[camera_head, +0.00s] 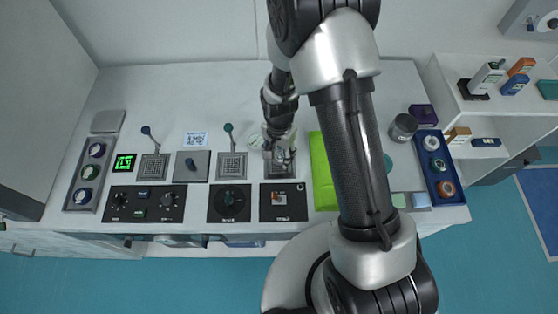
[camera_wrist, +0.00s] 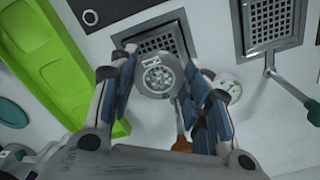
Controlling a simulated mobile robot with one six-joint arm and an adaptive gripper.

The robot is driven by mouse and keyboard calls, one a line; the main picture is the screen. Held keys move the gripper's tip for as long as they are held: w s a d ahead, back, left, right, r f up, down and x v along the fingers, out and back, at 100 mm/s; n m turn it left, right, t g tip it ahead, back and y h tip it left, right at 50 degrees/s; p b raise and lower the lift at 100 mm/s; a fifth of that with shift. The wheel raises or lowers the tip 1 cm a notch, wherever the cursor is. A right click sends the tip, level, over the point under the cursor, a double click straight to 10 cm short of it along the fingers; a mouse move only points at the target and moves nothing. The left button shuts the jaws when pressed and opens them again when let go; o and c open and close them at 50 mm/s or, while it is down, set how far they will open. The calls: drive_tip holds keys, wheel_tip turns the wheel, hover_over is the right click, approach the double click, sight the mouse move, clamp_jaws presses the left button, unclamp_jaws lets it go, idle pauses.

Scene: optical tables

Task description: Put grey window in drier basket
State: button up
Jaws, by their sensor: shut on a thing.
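My gripper (camera_wrist: 160,68) is shut on the grey window (camera_wrist: 157,82), a round disc with a grey rim, a white tag and a speckled centre. Its fingers are on either side of the disc. Behind the disc in the wrist view is a square metal basket with a dark grid (camera_wrist: 178,40), partly hidden. In the head view my gripper (camera_head: 280,152) is over that same basket (camera_head: 280,172), and the disc is hard to make out. The wrist view does not show clearly whether the disc touches the grid.
Two similar grid baskets with levers (camera_head: 232,167) (camera_head: 153,168) stand to the left. A green tray (camera_head: 323,172) lies just right of my gripper. A pale round piece (camera_wrist: 228,86) lies on the table beside the basket. Black control panels (camera_head: 283,201) line the front edge.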

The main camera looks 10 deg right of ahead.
sight(279, 156)
drive_tip(key=shift+f+b, duration=0.35)
drive_tip(key=shift+f, duration=1.85)
drive_tip(key=shift+f, duration=0.2)
drive_tip(key=o, duration=1.1)
drive_tip(key=shift+c, duration=0.2)
drive_tip(key=shift+r, duration=0.1)
